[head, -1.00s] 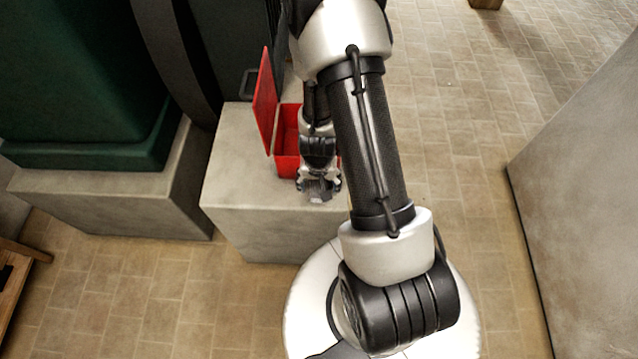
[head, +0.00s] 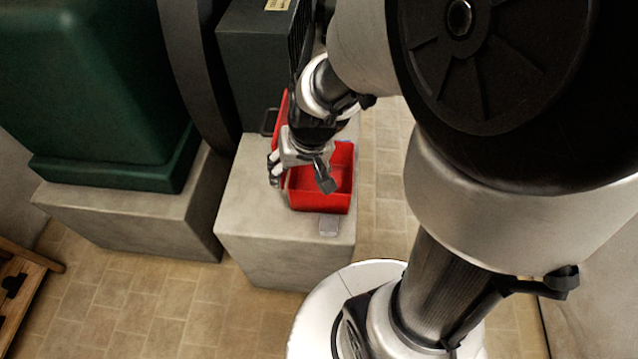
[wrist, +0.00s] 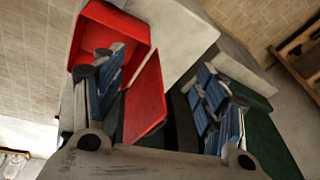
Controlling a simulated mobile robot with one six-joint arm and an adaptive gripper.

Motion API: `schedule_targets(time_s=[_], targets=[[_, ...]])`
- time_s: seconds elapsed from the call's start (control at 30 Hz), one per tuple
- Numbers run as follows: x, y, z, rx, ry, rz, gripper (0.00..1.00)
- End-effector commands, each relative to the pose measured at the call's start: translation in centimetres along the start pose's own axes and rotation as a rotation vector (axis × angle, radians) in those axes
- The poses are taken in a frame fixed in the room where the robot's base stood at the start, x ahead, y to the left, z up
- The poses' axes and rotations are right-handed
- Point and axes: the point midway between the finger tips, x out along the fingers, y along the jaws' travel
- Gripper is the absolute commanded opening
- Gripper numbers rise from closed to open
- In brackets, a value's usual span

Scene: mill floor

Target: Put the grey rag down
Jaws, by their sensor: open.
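The grey rag (head: 329,225) lies as a small folded pad on top of the concrete block (head: 250,215), close to its near right edge, just in front of the red box (head: 322,204). I cannot make out the rag there.
The red box is open, its lid standing up on the left, partly hidden by my arm. A dark cabinet (head: 255,75) stands behind it. A green machine (head: 100,90) on a concrete base is to the left. A wooden stand (head: 22,285) is at lower left.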

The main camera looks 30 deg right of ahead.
Motion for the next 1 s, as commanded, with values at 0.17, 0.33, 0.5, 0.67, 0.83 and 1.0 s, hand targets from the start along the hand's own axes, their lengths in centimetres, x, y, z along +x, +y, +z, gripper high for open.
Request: schedule_targets(time_s=[0.17, 0.33, 0.5, 0.67, 0.83, 1.0], targets=[[-8.1, -1.9, 2.5, -0.133, 0.059, -0.015, 0.66], [-13.6, -1.8, 6.1, -0.229, 0.102, 0.005, 0.66], [-16.4, -1.0, 8.8, -0.279, 0.129, 0.032, 0.66], [-17.2, -0.5, 9.7, -0.291, 0.137, 0.043, 0.66], [-17.2, -0.5, 9.8, -0.291, 0.135, 0.044, 0.66], [-16.5, -0.4, 9.9, -0.291, 0.136, 0.044, 0.66]])
